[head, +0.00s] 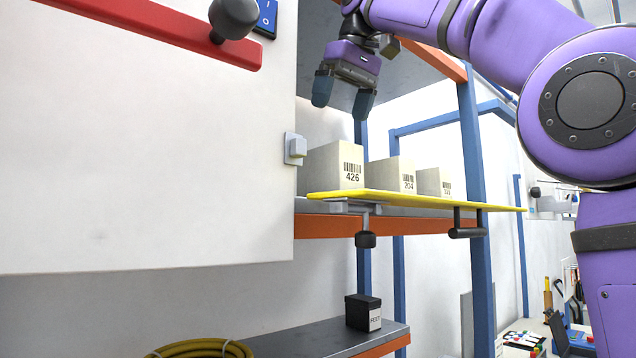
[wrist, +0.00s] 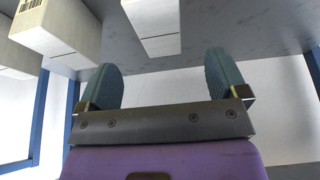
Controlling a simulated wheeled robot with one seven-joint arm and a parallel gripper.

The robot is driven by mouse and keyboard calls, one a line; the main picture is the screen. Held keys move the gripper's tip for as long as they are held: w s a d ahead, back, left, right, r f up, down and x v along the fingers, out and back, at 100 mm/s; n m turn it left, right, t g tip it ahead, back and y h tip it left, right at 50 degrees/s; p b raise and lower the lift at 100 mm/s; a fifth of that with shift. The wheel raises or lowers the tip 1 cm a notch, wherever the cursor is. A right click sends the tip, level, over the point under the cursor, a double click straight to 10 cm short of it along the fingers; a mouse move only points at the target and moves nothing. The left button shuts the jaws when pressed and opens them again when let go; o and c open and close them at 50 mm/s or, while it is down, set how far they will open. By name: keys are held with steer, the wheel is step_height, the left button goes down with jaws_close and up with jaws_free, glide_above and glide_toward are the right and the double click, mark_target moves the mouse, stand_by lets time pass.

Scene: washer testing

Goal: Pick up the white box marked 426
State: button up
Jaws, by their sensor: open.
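The white box marked 426 (head: 336,168) stands upright on the shelf in the head view, its barcode and number facing me. It is the leftmost and largest-looking of 3 boxes in a row. My gripper (head: 343,98) is above it in the head view, fingers pointing down, open and empty, apart from the box. In the wrist view my gripper (wrist: 162,65) shows its two blue-grey fingers spread with nothing between them. A white box (wrist: 153,25) lies beyond the fingertips there, and a barcoded box (wrist: 66,28) is at upper left; I cannot read a number on either.
Boxes 204 (head: 390,176) and a smaller one (head: 434,182) stand to the right. A white panel (head: 150,150) with a red bar (head: 150,28) fills the left. A black box (head: 362,312) sits on the lower shelf.

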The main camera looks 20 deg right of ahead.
mark_target(326, 163)
steer(key=shift+w, duration=0.35)
steer(key=shift+w+f, duration=0.15)
steer(key=shift+x, duration=5.2)
steer(key=shift+f, duration=0.2)
steer(key=shift+c, duration=0.2)
steer(key=c, duration=1.2)
